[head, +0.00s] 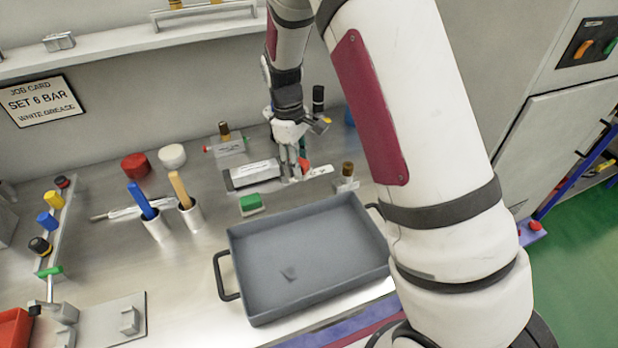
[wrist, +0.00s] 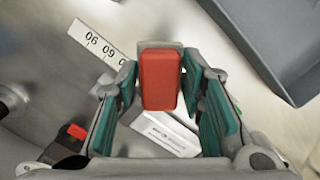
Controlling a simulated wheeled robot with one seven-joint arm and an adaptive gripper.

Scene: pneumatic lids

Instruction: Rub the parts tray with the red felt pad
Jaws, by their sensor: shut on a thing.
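My gripper (head: 296,166) is over the back of the workbench, behind the parts tray and apart from it. Its fingers (wrist: 161,95) are closed on the sides of the red felt pad (wrist: 160,78), which has a grey part at its far end. Only a bit of the red pad (head: 305,165) shows in the head view. The parts tray (head: 325,255) is a grey, shallow, open tray with dark handles, with a small dark patch on its floor. Its corner (wrist: 270,45) also shows at the upper right of the wrist view.
A green pad (head: 251,204) lies just behind the tray. Two white cups (head: 190,216) with blue and tan handled tools stand left of it. A metal block (head: 252,174) and a marked scale (wrist: 100,45) lie near my gripper. Red and white round lids (head: 135,166) are further left.

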